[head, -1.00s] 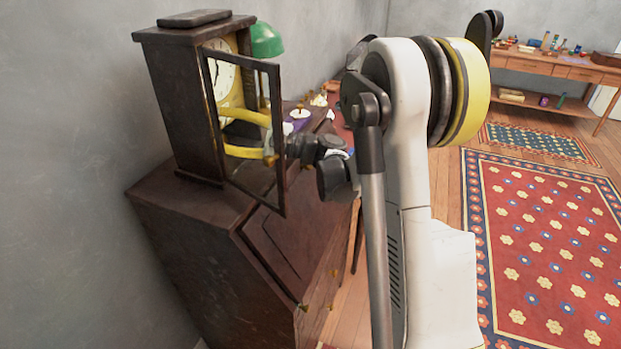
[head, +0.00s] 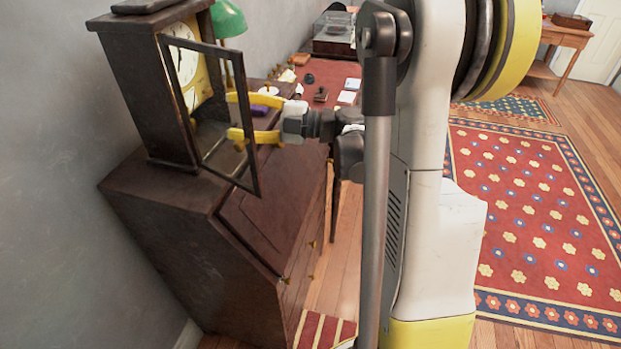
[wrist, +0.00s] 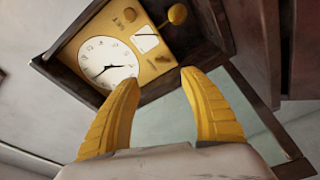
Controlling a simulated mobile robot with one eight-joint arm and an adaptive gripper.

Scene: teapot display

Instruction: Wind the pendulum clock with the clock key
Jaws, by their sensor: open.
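The pendulum clock (head: 135,95) stands upright at the left in the head view, a dark wooden case with its glass door (head: 222,150) swung open. Its white dial (wrist: 108,62), yellow plate and round yellow pendulum bob (wrist: 177,14) show tilted in the wrist view. My gripper (head: 233,115) is at the clock's open front, its yellow fingers partly behind the door frame. The fingers (wrist: 160,84) are apart, with nothing visible between them, and point towards the yellow plate. I cannot make out the clock key in these views.
The clock stands on a dark slant-front desk (head: 180,255) against the grey wall. The open door is close beside my gripper. A green lamp (head: 228,18) and a red-topped table (head: 325,72) with small objects lie beyond. A patterned rug (head: 540,210) covers the floor at right.

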